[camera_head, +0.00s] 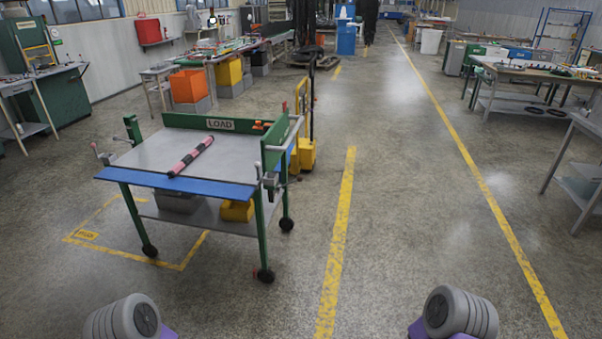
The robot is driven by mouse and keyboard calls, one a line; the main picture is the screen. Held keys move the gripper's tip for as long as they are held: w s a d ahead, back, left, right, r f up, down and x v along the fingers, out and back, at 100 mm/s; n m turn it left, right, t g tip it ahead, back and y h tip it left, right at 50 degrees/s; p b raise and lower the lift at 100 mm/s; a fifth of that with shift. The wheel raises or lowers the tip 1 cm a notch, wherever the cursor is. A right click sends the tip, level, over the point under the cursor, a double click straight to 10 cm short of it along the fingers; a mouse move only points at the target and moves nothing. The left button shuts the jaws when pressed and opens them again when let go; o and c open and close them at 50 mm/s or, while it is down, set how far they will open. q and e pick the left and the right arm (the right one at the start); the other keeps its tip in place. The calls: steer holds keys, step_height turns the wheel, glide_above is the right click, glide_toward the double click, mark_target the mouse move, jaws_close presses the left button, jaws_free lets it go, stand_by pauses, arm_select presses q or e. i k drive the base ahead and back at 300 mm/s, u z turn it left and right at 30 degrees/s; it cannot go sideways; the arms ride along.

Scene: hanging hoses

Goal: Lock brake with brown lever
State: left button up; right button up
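A cart (140,181) with green legs, a grey top and a sign reading LOAD stands left of centre, on dark caster wheels. A caster (266,275) at its near right leg has a small reddish part beside it, too small to make out. I cannot tell any lever as brown at this size. Only grey rounded links of my two arms show at the bottom edge; neither gripper is in view.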

mark_target(299, 178)
steer(key=z, duration=0.35)
steer(key=i, duration=3.15)
steer(key=u, duration=0.5)
